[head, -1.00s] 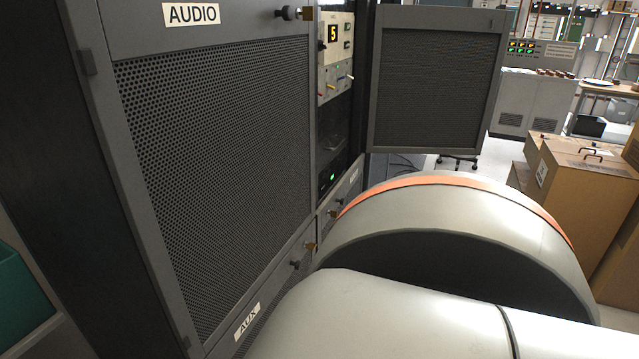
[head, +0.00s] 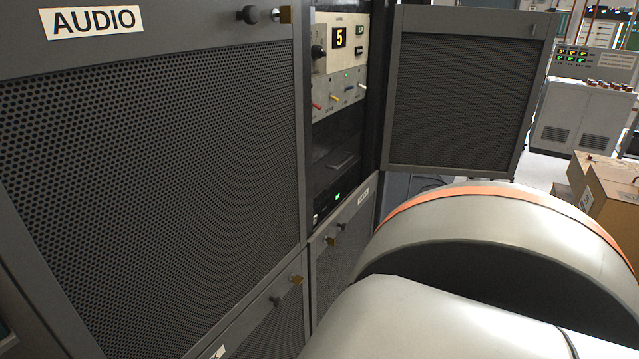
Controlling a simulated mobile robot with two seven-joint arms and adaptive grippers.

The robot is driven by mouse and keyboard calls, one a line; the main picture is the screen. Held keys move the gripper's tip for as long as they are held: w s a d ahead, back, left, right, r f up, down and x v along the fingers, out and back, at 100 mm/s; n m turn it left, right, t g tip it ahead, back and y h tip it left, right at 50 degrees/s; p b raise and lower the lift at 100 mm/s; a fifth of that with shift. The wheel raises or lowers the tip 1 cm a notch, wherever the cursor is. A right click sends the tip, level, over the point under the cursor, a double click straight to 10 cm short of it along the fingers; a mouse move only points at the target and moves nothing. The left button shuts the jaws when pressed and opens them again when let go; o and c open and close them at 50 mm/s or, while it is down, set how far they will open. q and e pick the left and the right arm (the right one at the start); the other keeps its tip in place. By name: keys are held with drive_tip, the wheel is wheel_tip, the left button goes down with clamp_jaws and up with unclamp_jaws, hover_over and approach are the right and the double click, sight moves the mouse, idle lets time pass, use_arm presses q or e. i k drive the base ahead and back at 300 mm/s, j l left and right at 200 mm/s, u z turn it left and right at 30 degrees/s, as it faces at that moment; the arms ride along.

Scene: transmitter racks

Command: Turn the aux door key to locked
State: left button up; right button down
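The aux door (head: 262,335) is the dark mesh door at the bottom, below the AUDIO door (head: 150,150). Its white label (head: 218,352) is cut off by the lower frame edge. At its upper right corner are a small black knob (head: 275,301) and a small brass-coloured fitting (head: 297,280). They are too small to tell for sure which is the key or how it is turned. A large pale link of my arm with an orange band fills the lower right and hides part of the lower racks. Neither gripper is in view.
The neighbouring rack is open, with a panel reading 5 (head: 340,37) and coloured plugs. Its mesh door (head: 462,90) stands swung out. A lower door (head: 345,235) has its own knob and brass fitting. Cardboard boxes (head: 612,195) and a grey console (head: 583,120) stand at right.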

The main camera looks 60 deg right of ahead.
sight(297, 281)
drive_tip(key=k+l, duration=0.1)
drive_tip(key=l, duration=0.4)
drive_tip(key=k+l, duration=0.1)
drive_tip(key=l, duration=0.35)
drive_tip(key=k+l, duration=0.1)
drive_tip(key=l, duration=0.4)
drive_tip(key=k+l, duration=0.1)
drive_tip(key=l, duration=0.35)
drive_tip(key=k+l, duration=0.1)
drive_tip(key=l, duration=0.4)
drive_tip(key=k+l, duration=0.1)
drive_tip(key=l, duration=0.35)
